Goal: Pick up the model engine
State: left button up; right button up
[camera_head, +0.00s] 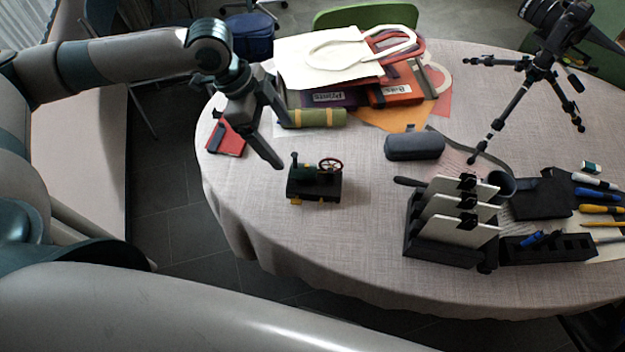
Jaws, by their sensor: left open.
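The model engine (315,184) is a small dark block with a green body, a red spoked wheel and yellowish feet. It stands upright on the cloth-covered table (350,230), near its left front edge. My left gripper (281,143) is open and empty, above and behind the engine and a little to its left. Its fingers point down and do not appear to touch the engine. My right gripper is not in the picture.
A green roll (314,118), folders and a white bag (330,62) lie behind. A red notebook (228,138) is at left. A grey case (414,146), a rack with white panels (458,220) and a camera tripod (540,75) stand right. Cloth around the engine is clear.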

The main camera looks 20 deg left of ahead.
aim_at(305, 172)
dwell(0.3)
pick_arm(q)
jog(key=p+x, duration=0.3)
jog(key=x, duration=0.8)
jog(key=shift+w+f, duration=0.1)
jog(key=shift+f, duration=0.15)
jog(key=shift+d+f, duration=0.1)
jog(key=shift+f, duration=0.3)
jog(key=shift+d+f+p, duration=0.25)
jog(key=shift+f+p, duration=0.2)
jog(key=shift+f, duration=0.05)
jog(key=p+x, duration=0.1)
jog(key=x, duration=0.2)
jog(key=shift+f, duration=0.55)
